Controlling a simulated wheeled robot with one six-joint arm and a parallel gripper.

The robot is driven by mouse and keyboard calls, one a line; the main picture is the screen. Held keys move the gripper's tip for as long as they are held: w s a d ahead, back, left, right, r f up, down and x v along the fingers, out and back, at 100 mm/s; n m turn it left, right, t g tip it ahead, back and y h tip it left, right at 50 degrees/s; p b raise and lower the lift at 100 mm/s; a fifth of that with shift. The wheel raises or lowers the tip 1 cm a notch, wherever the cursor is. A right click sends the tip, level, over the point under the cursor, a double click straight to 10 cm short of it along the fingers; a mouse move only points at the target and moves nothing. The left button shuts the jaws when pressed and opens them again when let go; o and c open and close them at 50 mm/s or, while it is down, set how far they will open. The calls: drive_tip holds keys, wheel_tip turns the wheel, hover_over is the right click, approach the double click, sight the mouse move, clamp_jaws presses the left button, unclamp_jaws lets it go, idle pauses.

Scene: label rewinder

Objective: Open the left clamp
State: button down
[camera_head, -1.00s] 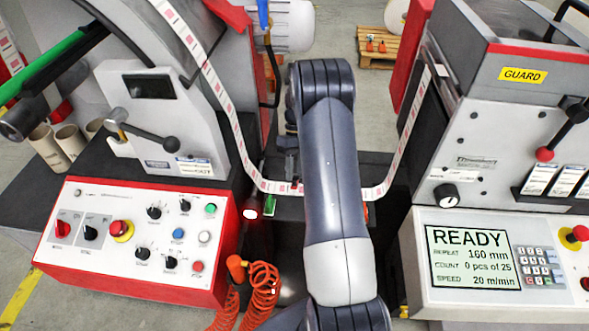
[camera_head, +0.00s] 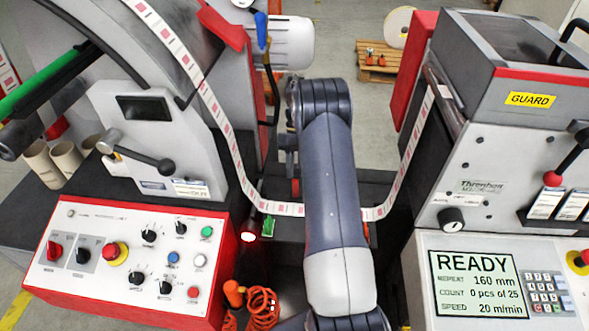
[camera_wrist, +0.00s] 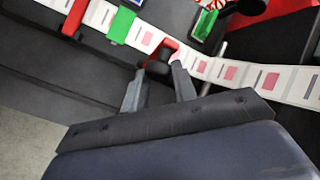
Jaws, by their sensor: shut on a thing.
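In the wrist view, my gripper (camera_wrist: 160,85) has its two grey fingers around the dark knob (camera_wrist: 158,68) of a red clamp lever (camera_wrist: 168,45), beside the printed label web (camera_wrist: 210,67). A green piece (camera_wrist: 121,25) lies across the web to the left of this lever. Another red lever (camera_wrist: 73,18) is farther left. In the head view, my arm hides the gripper. A green piece (camera_head: 267,228) and a small red part (camera_head: 295,188) show at the web (camera_head: 285,208), left of my arm. I cannot tell from the views how far the held lever is turned.
A red-edged control panel (camera_head: 130,255) stands at left, with a lever handle (camera_head: 145,158) above it. Coiled orange hose (camera_head: 262,305) hangs beside it. At right are the READY display (camera_head: 475,280) and guard housing (camera_head: 530,98). The web rises on both sides.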

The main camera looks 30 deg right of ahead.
drive_tip(key=shift+w+d+f, duration=0.15)
drive_tip(key=shift+d+f, duration=0.2)
drive_tip(key=shift+d, duration=0.1)
drive_tip(key=c, duration=1.6)
unclamp_jaws()
drive_tip(key=shift+o, duration=0.8)
drive_tip(key=shift+w+d+f, duration=0.1)
drive_tip(key=shift+d, duration=0.05)
drive_tip(key=o, duration=0.3)
drive_tip(key=shift+w+r, duration=0.1)
drive_tip(key=shift+r, duration=0.15)
drive_tip(key=v, duration=0.7)
drive_tip(key=shift+r+b, duration=0.15)
drive_tip(key=shift+b, duration=0.25)
